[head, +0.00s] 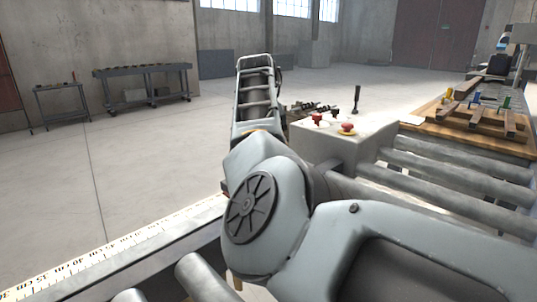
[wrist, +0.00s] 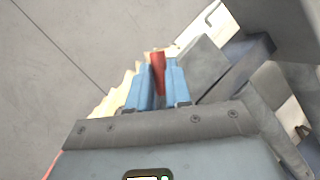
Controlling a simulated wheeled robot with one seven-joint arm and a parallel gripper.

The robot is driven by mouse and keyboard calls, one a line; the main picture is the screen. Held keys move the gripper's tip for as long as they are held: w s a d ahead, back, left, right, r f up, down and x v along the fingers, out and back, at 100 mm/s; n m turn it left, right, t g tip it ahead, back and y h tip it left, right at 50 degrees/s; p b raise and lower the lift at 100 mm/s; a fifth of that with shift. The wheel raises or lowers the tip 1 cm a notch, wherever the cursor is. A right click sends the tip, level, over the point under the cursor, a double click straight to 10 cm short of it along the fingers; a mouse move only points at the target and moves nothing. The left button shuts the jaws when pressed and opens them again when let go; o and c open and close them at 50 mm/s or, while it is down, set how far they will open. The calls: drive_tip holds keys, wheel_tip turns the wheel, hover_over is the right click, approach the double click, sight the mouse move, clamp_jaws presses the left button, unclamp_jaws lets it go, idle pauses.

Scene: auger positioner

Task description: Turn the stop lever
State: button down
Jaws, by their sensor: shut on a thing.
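In the wrist view, a red lever (wrist: 158,72), which looks like the stop lever, stands between the two blue fingers of my gripper (wrist: 158,84). The fingers are shut on it, one on each side. The lever's lower part is hidden between the fingers. In the head view, my arm fills the middle and hides the lever and my gripper.
A grey control box (head: 345,148) with red buttons (head: 347,128) and a black stick (head: 357,99) stands right of my arm. Rollers (head: 450,183) run to the right. A ruler strip (head: 125,243) edges the conveyor at left. Open floor lies beyond.

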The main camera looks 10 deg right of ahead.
drive_tip(key=shift+r, duration=0.1)
idle(0.5)
drive_tip(key=c, duration=1.1)
unclamp_jaws()
drive_tip(key=shift+o, duration=0.2)
drive_tip(key=v, duration=0.7)
drive_tip(key=shift+r+b, duration=0.35)
drive_tip(key=shift+b, duration=0.1)
drive_tip(key=shift+s+a, duration=0.1)
